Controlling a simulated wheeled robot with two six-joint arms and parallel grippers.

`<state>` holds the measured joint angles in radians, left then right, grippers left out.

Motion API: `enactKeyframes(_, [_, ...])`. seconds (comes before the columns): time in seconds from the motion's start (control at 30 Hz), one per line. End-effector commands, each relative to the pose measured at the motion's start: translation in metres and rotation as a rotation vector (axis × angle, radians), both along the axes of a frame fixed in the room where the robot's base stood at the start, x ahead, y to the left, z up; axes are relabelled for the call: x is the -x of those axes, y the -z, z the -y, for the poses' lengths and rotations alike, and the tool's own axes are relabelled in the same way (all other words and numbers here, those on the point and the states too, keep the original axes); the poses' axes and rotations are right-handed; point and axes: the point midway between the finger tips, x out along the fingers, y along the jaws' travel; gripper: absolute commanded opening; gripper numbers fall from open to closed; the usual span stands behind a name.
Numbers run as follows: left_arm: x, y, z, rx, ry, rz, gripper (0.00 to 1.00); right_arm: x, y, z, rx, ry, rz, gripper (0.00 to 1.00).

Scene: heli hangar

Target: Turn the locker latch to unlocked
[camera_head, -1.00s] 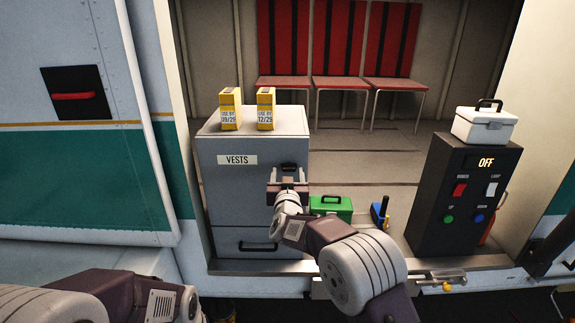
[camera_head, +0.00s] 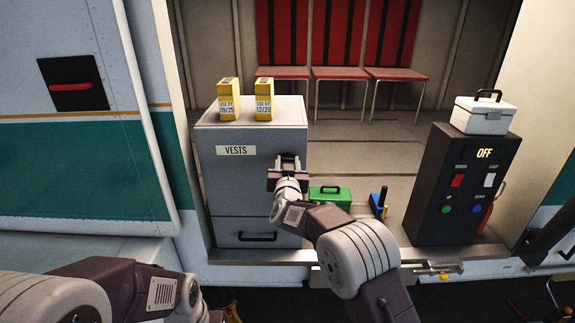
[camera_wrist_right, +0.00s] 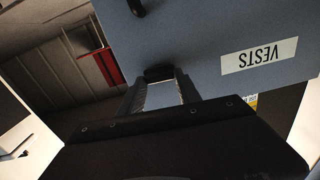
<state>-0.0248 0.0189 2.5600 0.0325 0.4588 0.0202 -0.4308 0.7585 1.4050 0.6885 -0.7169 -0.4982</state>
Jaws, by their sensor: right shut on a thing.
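The grey locker (camera_head: 222,175) with the VESTS label stands in the open bay. Its dark latch (camera_head: 288,157) is at the right side of the front, mostly hidden by my right gripper (camera_head: 287,168). In the right wrist view the locker front appears upside down. There my right gripper (camera_wrist_right: 160,88) is shut on the dark latch (camera_wrist_right: 158,73), with a finger on each side. Which way the latch is turned cannot be told. My left arm shows at the lower left, but its gripper is out of view.
Two yellow boxes (camera_head: 229,99) stand on the locker. A dark drawer handle (camera_head: 258,237) is low on its front. A green case (camera_head: 330,196) lies to the right. A black control box (camera_head: 463,218) with a white case (camera_head: 483,115) on top stands further right.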

Motion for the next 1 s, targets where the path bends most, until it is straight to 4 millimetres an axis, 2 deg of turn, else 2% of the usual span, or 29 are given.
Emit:
enactKeyframes(0.4, [0.000,0.044,0.000,0.000,0.000,0.000,0.36,0.000,0.005,0.001,-0.334,0.000,0.002,0.00])
enactKeyframes(1.0, [0.000,0.090,0.000,0.000,0.000,0.000,0.36,0.000,0.005,0.003,-0.905,-0.001,0.001,0.00])
